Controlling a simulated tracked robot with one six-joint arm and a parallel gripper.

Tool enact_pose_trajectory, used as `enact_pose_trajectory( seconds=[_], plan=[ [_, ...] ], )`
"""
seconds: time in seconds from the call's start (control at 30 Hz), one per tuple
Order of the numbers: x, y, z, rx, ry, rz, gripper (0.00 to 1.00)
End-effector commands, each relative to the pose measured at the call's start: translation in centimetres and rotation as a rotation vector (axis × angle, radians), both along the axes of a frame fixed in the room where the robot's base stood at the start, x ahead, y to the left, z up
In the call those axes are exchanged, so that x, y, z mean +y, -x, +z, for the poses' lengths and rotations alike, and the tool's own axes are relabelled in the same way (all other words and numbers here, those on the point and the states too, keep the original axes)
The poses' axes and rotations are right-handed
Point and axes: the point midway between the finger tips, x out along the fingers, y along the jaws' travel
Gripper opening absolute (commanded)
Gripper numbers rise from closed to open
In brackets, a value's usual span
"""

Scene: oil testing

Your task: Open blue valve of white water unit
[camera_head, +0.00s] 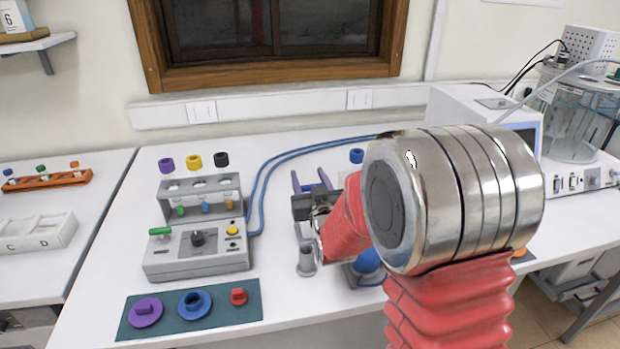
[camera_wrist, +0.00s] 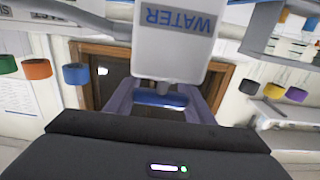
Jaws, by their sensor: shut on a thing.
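The white water unit (camera_wrist: 172,45) fills the upper middle of the wrist view, its WATER label upside down. The blue valve (camera_wrist: 160,99) is a short horizontal bar just below it in that picture. My gripper (camera_wrist: 160,102) has its two purple-grey fingers on either side of the valve and is shut on it.
A grey control box (camera_head: 198,250) and a vial rack (camera_head: 200,195) stand left of my gripper. A green mat (camera_head: 218,309) with coloured knobs lies in front. Blue hoses (camera_head: 285,158) run behind. A grey cylinder (camera_head: 306,260) stands close below my gripper.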

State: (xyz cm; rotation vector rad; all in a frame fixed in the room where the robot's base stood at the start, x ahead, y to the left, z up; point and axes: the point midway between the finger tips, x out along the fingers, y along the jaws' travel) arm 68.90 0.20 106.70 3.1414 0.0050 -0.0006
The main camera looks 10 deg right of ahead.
Motion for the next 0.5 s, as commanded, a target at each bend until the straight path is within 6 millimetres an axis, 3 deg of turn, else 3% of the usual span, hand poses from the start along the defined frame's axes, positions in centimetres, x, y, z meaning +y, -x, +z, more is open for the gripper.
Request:
enact_pose_trajectory(
  seconds=[0.5],
  plan=[
    [0.13,0.02,-0.01,0.0,0.0,0.054,0.26]
  ],
)
